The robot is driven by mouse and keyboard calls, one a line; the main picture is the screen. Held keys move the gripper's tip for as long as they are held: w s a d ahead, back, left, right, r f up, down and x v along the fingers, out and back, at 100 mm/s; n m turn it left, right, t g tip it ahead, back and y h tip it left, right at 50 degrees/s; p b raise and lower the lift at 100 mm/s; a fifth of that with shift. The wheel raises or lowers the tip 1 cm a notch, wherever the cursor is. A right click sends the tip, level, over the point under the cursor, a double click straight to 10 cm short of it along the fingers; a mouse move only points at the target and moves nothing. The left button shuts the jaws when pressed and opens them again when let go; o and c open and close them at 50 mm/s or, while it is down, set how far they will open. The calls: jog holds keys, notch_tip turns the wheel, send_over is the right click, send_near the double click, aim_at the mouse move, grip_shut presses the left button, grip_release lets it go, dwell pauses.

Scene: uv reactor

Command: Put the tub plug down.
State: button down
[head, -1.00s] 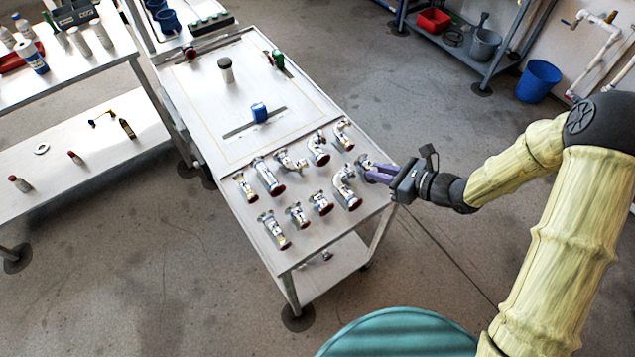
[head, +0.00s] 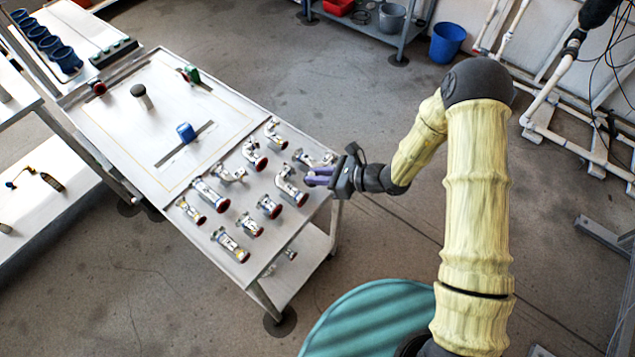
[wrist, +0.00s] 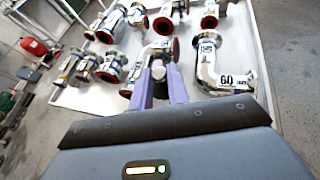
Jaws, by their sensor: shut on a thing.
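My gripper (head: 318,177) has purple fingers and is at the right edge of the white table (head: 140,150), beside the shiny pipe fittings. In the wrist view my gripper (wrist: 160,66) is shut on a small dark grey thing, the tub plug (wrist: 158,73), held between the fingers. Only a little of the plug shows there, and I cannot make it out in the head view. A red-rimmed metal elbow (wrist: 150,55) lies just beyond the fingertips. I cannot tell whether the plug touches the table.
Several metal fittings crowd the table's near part, including an elbow marked 60 (wrist: 222,72). A teal round thing (head: 365,315) is in front.

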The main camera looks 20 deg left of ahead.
notch_tip(320, 180, down, 3)
jog(key=shift+s+d+r+p, duration=0.1)
jog(key=shift+p, duration=0.2)
jog(key=shift+f, duration=0.7)
jog(key=shift+f, duration=0.15)
jog(key=c, duration=1.6)
grip_release()
